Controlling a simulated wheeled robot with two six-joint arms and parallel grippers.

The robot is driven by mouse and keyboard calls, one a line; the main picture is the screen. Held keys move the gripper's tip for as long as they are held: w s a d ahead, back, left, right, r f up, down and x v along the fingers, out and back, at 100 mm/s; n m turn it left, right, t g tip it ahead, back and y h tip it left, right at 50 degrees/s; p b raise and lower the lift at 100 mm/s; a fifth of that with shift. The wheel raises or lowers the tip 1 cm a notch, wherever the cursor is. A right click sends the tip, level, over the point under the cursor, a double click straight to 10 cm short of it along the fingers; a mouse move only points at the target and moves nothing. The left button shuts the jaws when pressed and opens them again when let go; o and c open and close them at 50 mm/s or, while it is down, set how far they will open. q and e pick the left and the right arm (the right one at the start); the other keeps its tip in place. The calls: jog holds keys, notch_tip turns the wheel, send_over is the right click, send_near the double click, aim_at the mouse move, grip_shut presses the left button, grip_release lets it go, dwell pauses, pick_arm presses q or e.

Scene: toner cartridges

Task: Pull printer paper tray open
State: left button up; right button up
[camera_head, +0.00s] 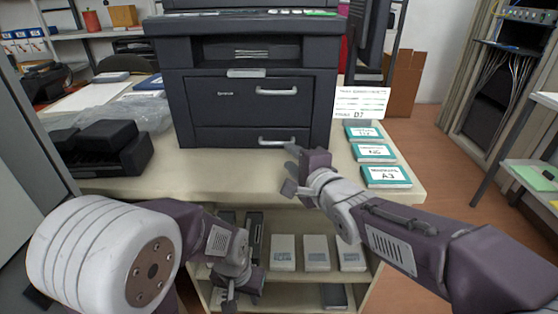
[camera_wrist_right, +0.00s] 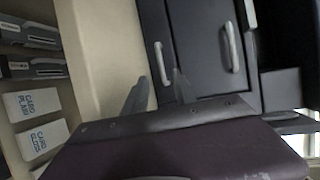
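A dark printer (camera_head: 248,60) stands on the table with two front trays, both flush with its body. The upper tray (camera_head: 220,103) and lower tray (camera_head: 225,138) each have a light grey bar handle; the lower handle (camera_head: 277,141) also shows in the right wrist view (camera_wrist_right: 161,62). My right gripper (camera_head: 292,168) is just in front of and below the lower handle. In the right wrist view its fingers (camera_wrist_right: 160,92) are spread, with the lower handle just beyond them and nothing visible between them. My left gripper (camera_head: 235,288) hangs low before the shelf; its fingers are unclear.
Labelled paper packs (camera_head: 386,176) lie along the table's right edge by a sign (camera_head: 361,103). A black tray unit (camera_head: 100,148) sits at left. White boxes (camera_head: 316,252) stand on the shelf below. The tabletop (camera_head: 225,165) before the printer is clear.

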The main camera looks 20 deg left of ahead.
aim_at(277, 144)
jog(key=b+x, duration=0.3)
jog(key=x, duration=0.5)
jog(key=shift+w+f, duration=0.1)
jog(key=shift+w, duration=0.05)
jog(key=shift+w+a, duration=0.2)
jog(key=shift+w, duration=0.1)
grip_shut()
dwell(0.8)
